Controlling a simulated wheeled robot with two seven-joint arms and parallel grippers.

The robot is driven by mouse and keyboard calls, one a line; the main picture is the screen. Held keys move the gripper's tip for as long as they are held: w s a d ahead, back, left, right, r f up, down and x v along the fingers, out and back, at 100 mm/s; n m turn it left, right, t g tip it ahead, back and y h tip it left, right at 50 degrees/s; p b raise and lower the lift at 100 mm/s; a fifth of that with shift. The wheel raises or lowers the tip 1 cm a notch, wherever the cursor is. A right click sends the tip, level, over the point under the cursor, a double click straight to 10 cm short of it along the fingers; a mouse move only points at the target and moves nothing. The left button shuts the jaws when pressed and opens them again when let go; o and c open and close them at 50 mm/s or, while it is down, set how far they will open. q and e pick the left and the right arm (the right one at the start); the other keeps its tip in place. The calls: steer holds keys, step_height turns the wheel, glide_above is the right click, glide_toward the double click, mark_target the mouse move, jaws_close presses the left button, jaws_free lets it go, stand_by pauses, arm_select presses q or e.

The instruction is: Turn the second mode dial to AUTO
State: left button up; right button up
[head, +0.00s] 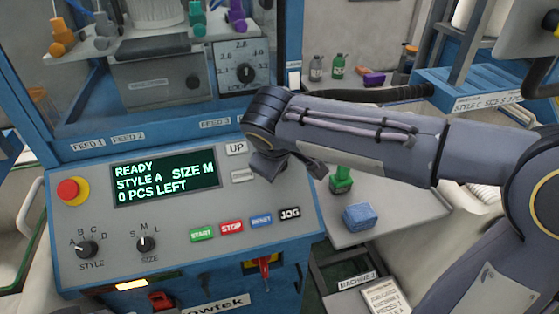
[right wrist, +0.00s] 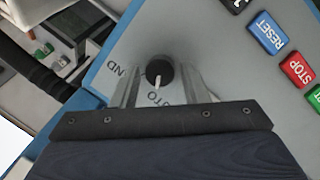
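The right wrist view shows a round black mode dial (right wrist: 159,72) with a white pointer mark on a grey panel. The mark points toward a label ending in "UTO", partly hidden by my gripper. Another label ending in "ND" is to the dial's left. My right gripper (right wrist: 160,88) is open, with one finger on each side of the dial and small gaps visible. In the head view my right gripper (head: 291,172) is at the panel's upper right corner, fingers spread, and the dial is hidden behind it. My left gripper is not in view.
The panel has a lit display (head: 165,182), a red stop knob (head: 68,190), a STYLE dial (head: 87,249), a SIZE dial (head: 146,244) and several push buttons, including JOG (head: 290,214). A blue block (head: 359,216) and a green piece (head: 341,180) are on a side shelf.

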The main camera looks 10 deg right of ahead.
steer(key=shift+o, duration=0.7)
steer(key=v, duration=0.8)
steer(key=shift+d+f, duration=0.15)
steer(key=s+d+f+m+y+p, duration=0.2)
steer(key=s+d+f+m+y, duration=0.1)
steer(key=s, duration=0.6)
steer(key=s+d+f+m+y+p, duration=0.2)
steer(key=s+d+f+m, duration=0.4)
steer(key=s, duration=0.4)
steer(key=shift+f+m+y, duration=0.5)
steer(key=shift+f+m, duration=0.1)
steer(key=shift+f, duration=0.15)
